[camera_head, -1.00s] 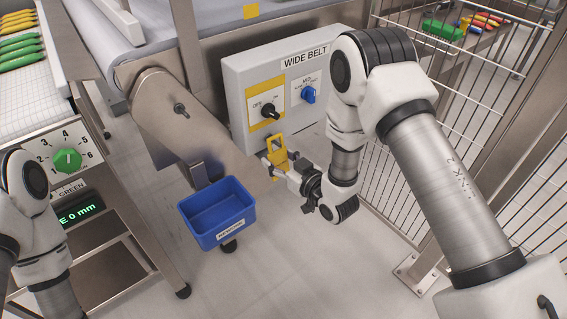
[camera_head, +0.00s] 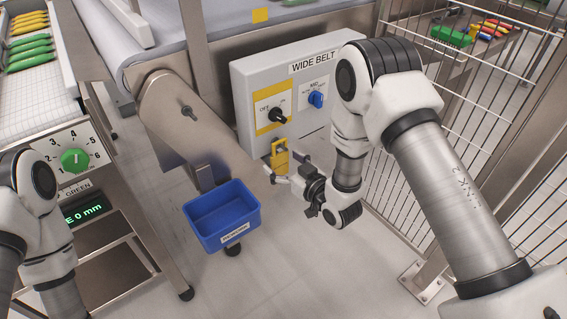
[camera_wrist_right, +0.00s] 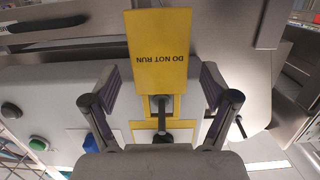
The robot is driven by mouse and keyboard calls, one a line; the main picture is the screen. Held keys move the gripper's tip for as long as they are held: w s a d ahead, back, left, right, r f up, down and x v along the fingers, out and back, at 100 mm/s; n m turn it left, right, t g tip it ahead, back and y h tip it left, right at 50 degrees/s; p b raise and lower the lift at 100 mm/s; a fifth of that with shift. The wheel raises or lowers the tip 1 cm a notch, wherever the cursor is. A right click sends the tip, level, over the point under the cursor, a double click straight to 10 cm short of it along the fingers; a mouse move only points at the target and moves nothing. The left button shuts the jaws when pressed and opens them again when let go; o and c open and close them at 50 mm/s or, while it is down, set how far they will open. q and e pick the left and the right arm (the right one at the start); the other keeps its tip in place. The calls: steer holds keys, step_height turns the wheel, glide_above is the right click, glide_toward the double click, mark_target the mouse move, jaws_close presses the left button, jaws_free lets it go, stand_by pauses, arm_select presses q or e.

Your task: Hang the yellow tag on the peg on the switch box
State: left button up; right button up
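The yellow tag (camera_head: 280,158) is upright at the lower edge of the grey switch box (camera_head: 247,110), below the black switch. In the right wrist view the tag (camera_wrist_right: 160,55) reads "DO NOT RUN" upside down, with its open frame towards the box. A dark rod-like part shows in that opening; I cannot tell whether it is the peg or the switch handle. My right gripper (camera_head: 286,171) is open in front of the tag. Its fingers (camera_wrist_right: 161,100) stand on either side, apart from the tag. My left gripper is out of view.
A blue bin (camera_head: 222,213) hangs below and left of the tag. A steel conveyor end (camera_head: 185,115) stands left of the box. A wire fence (camera_head: 480,165) is at the right. The floor below my right gripper is clear.

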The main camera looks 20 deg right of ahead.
steer(key=v, duration=1.2)
steer(key=s+f+g+h, duration=0.2)
steer(key=s+f+g, duration=0.65)
steer(key=f, duration=0.65)
steer(key=s+d+f+m+g+h, duration=0.2)
steer(key=s+f+g, duration=0.15)
steer(key=s, duration=0.45)
steer(key=s+d+f+m+g+h, duration=0.2)
steer(key=s+f+g, duration=0.15)
steer(key=s, duration=0.45)
step_height(320, 180, up, 26)
steer(key=p, duration=2.6)
steer(key=shift+s, duration=0.25)
steer(key=shift+a, duration=0.15)
